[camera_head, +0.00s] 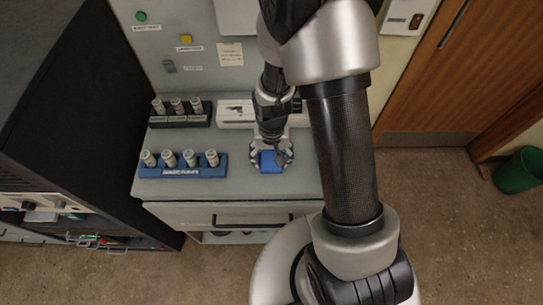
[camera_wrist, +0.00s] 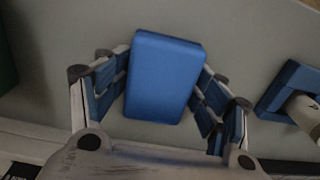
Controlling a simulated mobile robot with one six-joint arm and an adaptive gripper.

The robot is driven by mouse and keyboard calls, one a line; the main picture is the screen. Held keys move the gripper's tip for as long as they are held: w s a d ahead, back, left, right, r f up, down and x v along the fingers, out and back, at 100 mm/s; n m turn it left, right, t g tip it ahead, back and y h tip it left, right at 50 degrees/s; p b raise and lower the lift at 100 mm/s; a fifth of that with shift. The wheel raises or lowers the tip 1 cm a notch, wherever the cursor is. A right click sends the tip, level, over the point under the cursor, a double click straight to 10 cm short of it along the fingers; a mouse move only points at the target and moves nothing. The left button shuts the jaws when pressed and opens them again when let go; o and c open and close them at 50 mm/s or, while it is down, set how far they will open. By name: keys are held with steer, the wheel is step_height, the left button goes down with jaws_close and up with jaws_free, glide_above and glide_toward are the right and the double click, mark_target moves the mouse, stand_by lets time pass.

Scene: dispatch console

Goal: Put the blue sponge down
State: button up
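The blue sponge (camera_wrist: 166,76) is a plain blue block between the two fingers of my gripper (camera_wrist: 165,82) in the wrist view. The fingertips lean in against its two long sides, so my gripper is shut on it. In the head view the sponge (camera_head: 270,161) shows under my gripper (camera_head: 271,156), over the front part of the grey console top (camera_head: 240,183). I cannot tell whether its underside touches the console top.
A blue rack (camera_head: 182,172) with several pale cylinders stands just left of the sponge. A dark rack (camera_head: 181,121) with more cylinders stands behind it. A white box (camera_head: 234,113) lies behind my gripper. A drawer front (camera_head: 230,214) is below the console's edge.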

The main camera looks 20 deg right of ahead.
steer(key=shift+o, duration=1)
steer(key=shift+s+f, duration=0.1)
steer(key=shift+r, duration=0.35)
step_height(320, 180, up, 12)
steer(key=p, duration=0.4)
step_height(320, 180, up, 14)
steer(key=n+t, duration=0.2)
glide_above(272, 157)
steer(key=s, duration=0.5)
steer(key=s+r+n+t, duration=0.1)
steer(key=s+r+t, duration=0.1)
steer(key=s+r, duration=0.5)
steer(key=s, duration=0.2)
steer(key=shift+s+r+n+t, duration=0.3)
steer(key=shift+s+r, duration=0.1)
